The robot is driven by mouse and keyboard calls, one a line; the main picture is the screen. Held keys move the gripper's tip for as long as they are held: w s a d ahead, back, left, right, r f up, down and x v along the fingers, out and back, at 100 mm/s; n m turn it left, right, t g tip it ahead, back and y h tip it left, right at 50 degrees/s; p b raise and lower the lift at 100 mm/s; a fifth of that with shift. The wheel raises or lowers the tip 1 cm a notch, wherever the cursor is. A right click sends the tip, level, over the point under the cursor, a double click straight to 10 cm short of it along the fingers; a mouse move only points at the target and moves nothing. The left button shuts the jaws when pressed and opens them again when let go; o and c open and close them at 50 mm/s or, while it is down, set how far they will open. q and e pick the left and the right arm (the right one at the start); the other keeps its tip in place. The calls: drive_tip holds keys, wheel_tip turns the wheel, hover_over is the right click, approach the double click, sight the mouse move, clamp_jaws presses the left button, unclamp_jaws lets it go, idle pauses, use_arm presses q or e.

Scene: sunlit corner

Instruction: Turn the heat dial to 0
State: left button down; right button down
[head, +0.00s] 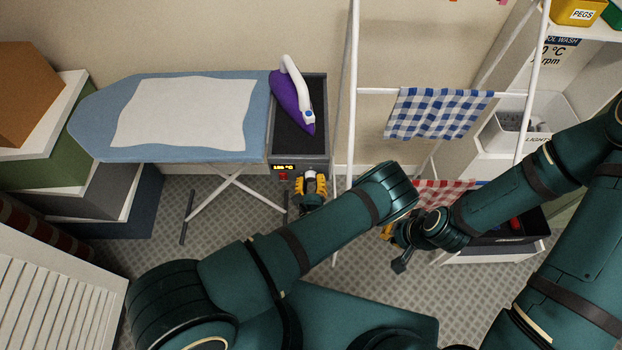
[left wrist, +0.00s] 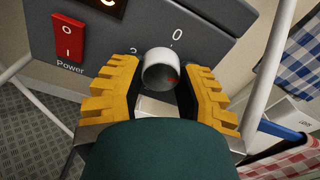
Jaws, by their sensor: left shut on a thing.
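The heat dial (left wrist: 160,70) is a pale round knob with a small red mark on its right side, on the dark front panel (left wrist: 205,30) of the iron's station. A white 0 is printed above it, slightly right, with another partly legible mark to its left. My left gripper (left wrist: 162,88) has its yellow fingers on either side of the dial and is shut on it. In the head view my left gripper (head: 311,186) is at the panel's lower front. My right gripper (head: 390,240) is low by the drying rack, partly hidden by my arms; its fingers are unclear.
A red power switch (left wrist: 69,38) and a lit display (head: 284,167) are left of the dial. A purple iron (head: 292,102) rests on the station beside the blue ironing board (head: 95,120). A white drying rack (head: 352,60) with a blue checked cloth (head: 435,112) stands close right.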

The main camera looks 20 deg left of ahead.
use_arm(q)
drive_tip(key=n, duration=0.3)
drive_tip(key=shift+w+r+n+p, duration=0.1)
drive_tip(key=shift+r+n+p, duration=0.05)
drive_tip(key=shift+n+p, duration=0.2)
drive_tip(key=n, duration=0.3)
drive_tip(key=shift+d+n, duration=0.1)
drive_tip(key=shift+n, duration=0.25)
drive_tip(key=n+p, duration=0.1)
drive_tip(key=n, duration=0.2)
drive_tip(key=shift+n, duration=0.3)
drive_tip(key=shift+r+n, duration=0.1)
drive_tip(key=shift+n, duration=1.7)
drive_tip(key=c, duration=0.6)
unclamp_jaws()
drive_tip(key=shift+o, duration=0.2)
drive_tip(key=shift+d, duration=0.1)
